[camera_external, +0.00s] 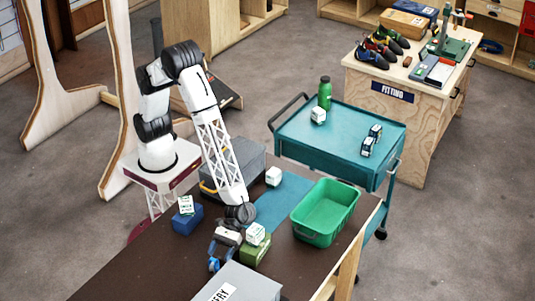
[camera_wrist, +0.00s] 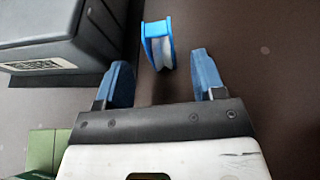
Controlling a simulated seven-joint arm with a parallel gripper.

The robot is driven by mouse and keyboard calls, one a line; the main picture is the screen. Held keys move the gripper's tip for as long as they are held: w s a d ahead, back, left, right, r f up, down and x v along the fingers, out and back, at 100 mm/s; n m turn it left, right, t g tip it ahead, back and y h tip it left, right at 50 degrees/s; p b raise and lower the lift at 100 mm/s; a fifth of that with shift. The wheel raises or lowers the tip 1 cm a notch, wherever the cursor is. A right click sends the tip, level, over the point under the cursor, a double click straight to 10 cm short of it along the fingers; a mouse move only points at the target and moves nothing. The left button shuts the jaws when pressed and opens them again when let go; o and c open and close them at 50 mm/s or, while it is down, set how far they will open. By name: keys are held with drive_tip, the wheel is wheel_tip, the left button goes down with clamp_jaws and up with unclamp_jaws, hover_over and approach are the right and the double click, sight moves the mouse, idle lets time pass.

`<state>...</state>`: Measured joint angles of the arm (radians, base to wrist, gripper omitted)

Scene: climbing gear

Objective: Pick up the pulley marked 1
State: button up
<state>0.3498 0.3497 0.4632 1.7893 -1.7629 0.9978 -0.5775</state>
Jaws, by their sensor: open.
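A blue pulley (camera_wrist: 150,45) with a white wheel stands on the dark table in the wrist view, just beyond my fingertips and roughly centred between them. No number shows on it from this angle. My gripper (camera_wrist: 164,72) is open, with its two blue fingers spread and nothing between them. In the external view my gripper (camera_external: 216,256) points down, low over the brown table near its front middle. There I cannot clearly tell the pulley from my blue fingers.
A grey case (camera_external: 245,283) lies close to my gripper; it also shows in the wrist view (camera_wrist: 45,45). A green box (camera_external: 254,254) topped by a white block (camera_external: 256,234) stands right beside it. A blue box (camera_external: 187,222) and a green bin (camera_external: 325,214) stand farther off.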

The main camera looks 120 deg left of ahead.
sight(214, 264)
drive_tip(key=shift+x, duration=2.65)
drive_tip(key=shift+s+a, duration=0.1)
drive_tip(key=c, duration=1)
drive_tip(key=shift+r, duration=5)
